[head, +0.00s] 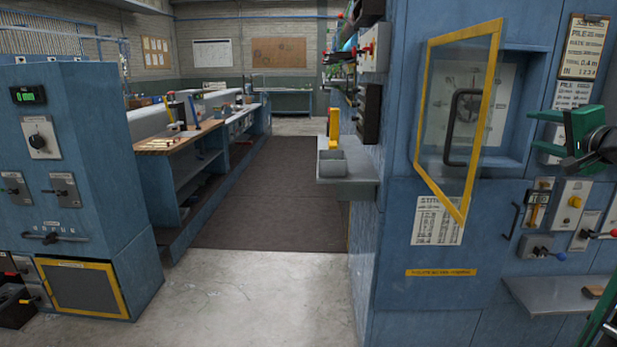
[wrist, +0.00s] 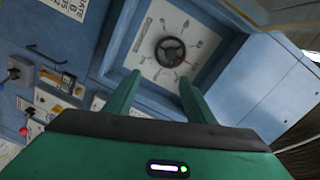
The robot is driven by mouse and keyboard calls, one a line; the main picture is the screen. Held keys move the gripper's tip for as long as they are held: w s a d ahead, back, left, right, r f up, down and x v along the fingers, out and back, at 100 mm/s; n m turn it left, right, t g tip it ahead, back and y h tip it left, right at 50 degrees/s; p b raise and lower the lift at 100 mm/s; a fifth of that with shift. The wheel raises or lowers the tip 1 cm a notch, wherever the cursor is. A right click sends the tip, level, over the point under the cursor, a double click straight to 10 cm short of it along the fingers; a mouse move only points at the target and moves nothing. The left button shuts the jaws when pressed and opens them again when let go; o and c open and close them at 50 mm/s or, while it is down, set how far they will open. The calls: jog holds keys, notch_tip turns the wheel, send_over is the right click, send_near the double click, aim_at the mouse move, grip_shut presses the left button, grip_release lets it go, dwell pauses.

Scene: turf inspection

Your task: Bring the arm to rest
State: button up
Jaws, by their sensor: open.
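My gripper (head: 556,134) is at the right side of the head view, raised in front of the blue cabinet (head: 395,240). In the wrist view my gripper (wrist: 158,92) shows two green fingers spread apart with nothing between them. In the head view a yellow-framed clear door (head: 459,120) with a black handle stands swung open in front of that recess. My gripper is to the right of the door and looks apart from it.
Levers and switches line the cabinet below my gripper, with a small grey shelf (head: 558,295) under them. A grey ledge (head: 347,172) holds a small bin and a yellow object. A blue control cabinet (head: 75,180) stands left. The aisle with a dark mat (head: 270,190) is clear.

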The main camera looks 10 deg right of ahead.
jog(key=s+a+f+n+g+y, duration=0.2)
jog(key=a+f+n+g, duration=0.4)
jog(key=a+f, duration=0.8)
jog(key=s+a+f+n+g, duration=0.1)
jog(key=s+a+f+g, duration=0.2)
jog(key=s, duration=0.5)
jog(key=s+a+f+n+g+y, duration=0.1)
jog(key=s+a+f+g, duration=0.3)
jog(key=s+f, duration=0.3)
jog(key=s+a+f+n+g+y, duration=0.1)
jog(key=s+a+f+g, duration=0.3)
jog(key=s, duration=0.5)
jog(key=shift+a+f+n, duration=0.5)
jog(key=shift+f, duration=0.45)
jog(key=shift+w+f, duration=0.25)
jog(key=shift+w, duration=0.4)
